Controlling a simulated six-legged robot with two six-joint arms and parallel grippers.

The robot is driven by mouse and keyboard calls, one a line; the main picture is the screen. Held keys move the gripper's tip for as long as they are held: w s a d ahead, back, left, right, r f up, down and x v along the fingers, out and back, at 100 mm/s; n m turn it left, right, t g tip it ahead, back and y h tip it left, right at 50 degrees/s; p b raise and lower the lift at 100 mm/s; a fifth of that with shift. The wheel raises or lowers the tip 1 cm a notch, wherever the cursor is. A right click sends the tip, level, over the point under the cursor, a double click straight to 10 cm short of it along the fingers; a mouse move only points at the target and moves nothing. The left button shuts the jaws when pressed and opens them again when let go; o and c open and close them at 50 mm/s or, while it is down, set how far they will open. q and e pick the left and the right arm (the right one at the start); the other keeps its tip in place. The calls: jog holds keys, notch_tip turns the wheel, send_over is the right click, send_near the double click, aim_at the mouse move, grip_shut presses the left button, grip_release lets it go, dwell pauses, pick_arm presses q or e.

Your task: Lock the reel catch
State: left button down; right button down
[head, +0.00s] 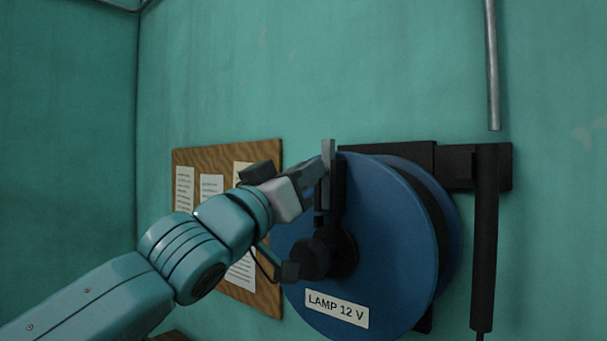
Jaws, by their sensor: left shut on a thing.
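A blue cable reel (395,230) with a "LAMP 12 V" label (337,308) is mounted on the teal wall. A dark upright lever (338,188), apparently the reel catch, stands above the black hub (343,253) on the reel's face. My left gripper (328,172) comes in from the left and is shut on this lever near its top. The fingers partly hide the lever, so its exact contact is hard to see. A black knob (310,260) juts out at the hub, below the gripper. My right gripper is not in view.
A black bracket (455,165) holds the reel to the wall. A black upright handle (485,235) with a cable hangs at its right, below a grey pipe (493,65). A brown notice board (262,160) with papers is behind my left arm.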

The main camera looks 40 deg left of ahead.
aim_at(324, 182)
pick_arm(q)
notch_tip(324, 182, down, 4)
jog(key=b, duration=0.3)
jog(key=shift+r+b, duration=0.2)
jog(key=shift+b, duration=0.1)
jog(key=shift+w+d, duration=0.1)
jog(key=shift+w, duration=0.1)
jog(key=c, duration=1.1)
grip_release()
jog(key=shift+s, duration=0.1)
jog(key=shift+r, duration=0.1)
jog(key=b+v, duration=0.8)
jog(key=v, duration=0.8)
jog(key=shift+s, duration=0.15)
